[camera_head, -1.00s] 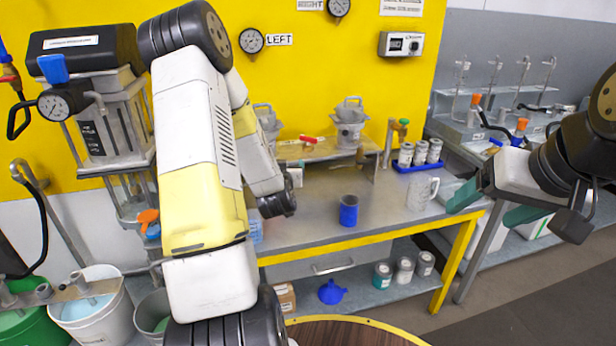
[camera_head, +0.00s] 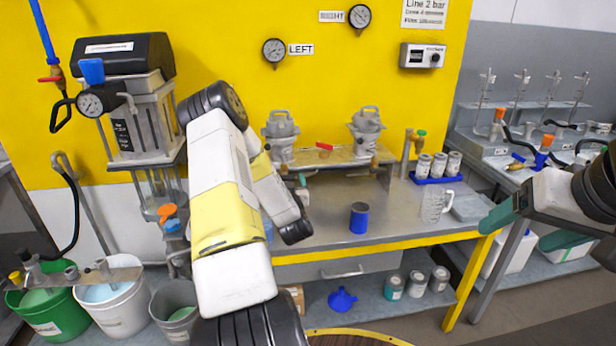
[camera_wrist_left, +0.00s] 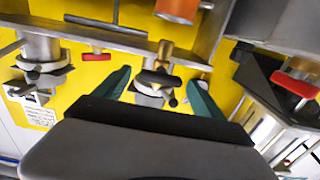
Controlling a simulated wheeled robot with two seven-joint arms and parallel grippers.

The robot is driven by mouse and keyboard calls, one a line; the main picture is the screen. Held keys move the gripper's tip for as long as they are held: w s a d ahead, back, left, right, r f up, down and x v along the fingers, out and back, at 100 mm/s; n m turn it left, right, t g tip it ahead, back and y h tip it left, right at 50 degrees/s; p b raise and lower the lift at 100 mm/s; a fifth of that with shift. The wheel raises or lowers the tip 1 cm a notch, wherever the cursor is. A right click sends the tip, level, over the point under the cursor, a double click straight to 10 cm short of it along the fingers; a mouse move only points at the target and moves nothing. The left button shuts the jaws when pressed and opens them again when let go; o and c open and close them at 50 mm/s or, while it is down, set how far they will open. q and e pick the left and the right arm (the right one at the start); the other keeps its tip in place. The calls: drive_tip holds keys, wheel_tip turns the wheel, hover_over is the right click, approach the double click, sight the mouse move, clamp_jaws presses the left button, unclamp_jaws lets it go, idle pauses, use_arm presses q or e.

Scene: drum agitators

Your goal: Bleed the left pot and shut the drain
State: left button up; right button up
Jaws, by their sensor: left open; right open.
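The left pot (camera_head: 281,130) is a grey lidded vessel on a raised shelf (camera_head: 335,157) on the bench, below the gauge (camera_head: 274,52) marked LEFT. The gauge's reading is too small to tell. My left gripper (camera_wrist_left: 160,92) is mostly hidden behind my forearm in the head view. In the left wrist view its teal fingers are open, either side of a brass valve with a black handle (camera_wrist_left: 158,78); contact cannot be told. Which pot this valve serves is unclear. My right gripper (camera_head: 528,232) is open and empty at the right, beyond the bench's right end.
The right pot (camera_head: 367,138) stands on the same shelf, with a red handle (camera_head: 324,146) between the pots. Buckets (camera_head: 118,308) stand at lower left. The bench front is mostly clear.

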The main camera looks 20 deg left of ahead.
use_arm(q)
drive_tip(key=shift+w+a, duration=0.15)
drive_tip(key=shift+c, duration=0.4)
drive_tip(key=c, duration=1.3)
